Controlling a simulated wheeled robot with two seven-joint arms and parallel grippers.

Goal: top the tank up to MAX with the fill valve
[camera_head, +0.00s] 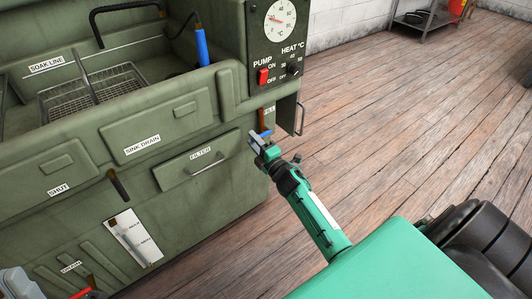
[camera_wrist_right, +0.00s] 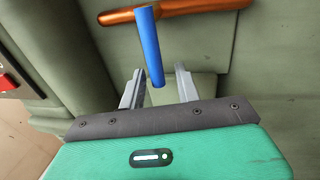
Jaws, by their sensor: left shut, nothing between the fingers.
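The fill valve has a blue lever (camera_wrist_right: 150,45) on a copper pipe (camera_wrist_right: 190,8) at the machine's right side. In the head view only a sliver of blue (camera_head: 265,133) shows by my right gripper (camera_head: 255,139). In the right wrist view that gripper (camera_wrist_right: 159,72) is open, with the lever's lower end between its fingers and small gaps on both sides. The tank's level gauge (camera_head: 124,224), a white plate with MAX and MIN marks, is on the green front; its liquid level is too small to read.
The green washer (camera_head: 140,165) has a sink with a wire basket (camera_head: 93,90), a filter drawer (camera_head: 205,165) and a dark lever near SHUT (camera_head: 118,184). A red handle (camera_head: 82,293) is near the DRAIN label. A red pump switch (camera_head: 263,77) is above. The wooden floor (camera_head: 400,120) at right is clear.

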